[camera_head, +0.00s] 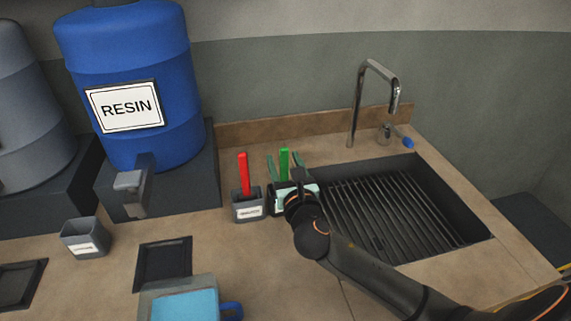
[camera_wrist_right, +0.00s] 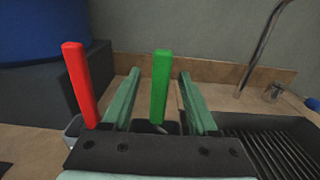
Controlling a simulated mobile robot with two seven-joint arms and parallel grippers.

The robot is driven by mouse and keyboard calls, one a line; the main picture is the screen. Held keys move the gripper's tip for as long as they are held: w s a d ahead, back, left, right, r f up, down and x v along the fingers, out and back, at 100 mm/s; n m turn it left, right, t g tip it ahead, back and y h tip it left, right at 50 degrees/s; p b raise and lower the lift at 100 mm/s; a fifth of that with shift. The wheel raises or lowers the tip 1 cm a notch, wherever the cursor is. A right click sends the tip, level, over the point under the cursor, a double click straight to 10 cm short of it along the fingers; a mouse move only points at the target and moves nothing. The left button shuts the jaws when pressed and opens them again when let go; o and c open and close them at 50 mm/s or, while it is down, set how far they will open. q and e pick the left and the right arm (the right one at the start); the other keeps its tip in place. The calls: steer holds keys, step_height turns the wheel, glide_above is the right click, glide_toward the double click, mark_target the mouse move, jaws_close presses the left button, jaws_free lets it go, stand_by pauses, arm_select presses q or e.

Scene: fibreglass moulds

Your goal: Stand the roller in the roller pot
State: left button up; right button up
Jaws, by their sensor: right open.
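A green handle (camera_head: 284,160) stands upright in a dark pot (camera_head: 271,196) beside the sink; its lower end is hidden, so I cannot tell if it is the roller. A red handle (camera_head: 243,174) stands in a grey pot (camera_head: 248,210) with a white label just to the left; I cannot read the label surely. My right gripper (camera_head: 283,158) is open, with one finger on each side of the green handle. In the right wrist view the green handle (camera_wrist_right: 160,85) stands between the teal fingers (camera_wrist_right: 160,76), with gaps on both sides. My left gripper is not in view.
A sink with a dark rack (camera_head: 400,215) and a tap (camera_head: 357,105) lies to the right. A blue resin drum (camera_head: 130,45) stands back left. A small labelled grey pot (camera_head: 84,240), a black tray (camera_head: 163,262) and a blue-topped container (camera_head: 185,306) are on the counter.

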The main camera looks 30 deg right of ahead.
steer(key=v, duration=1.2)
steer(key=shift+s+b, duration=0.25)
steer(key=shift+b, duration=0.15)
steer(key=shift+a, duration=0.1)
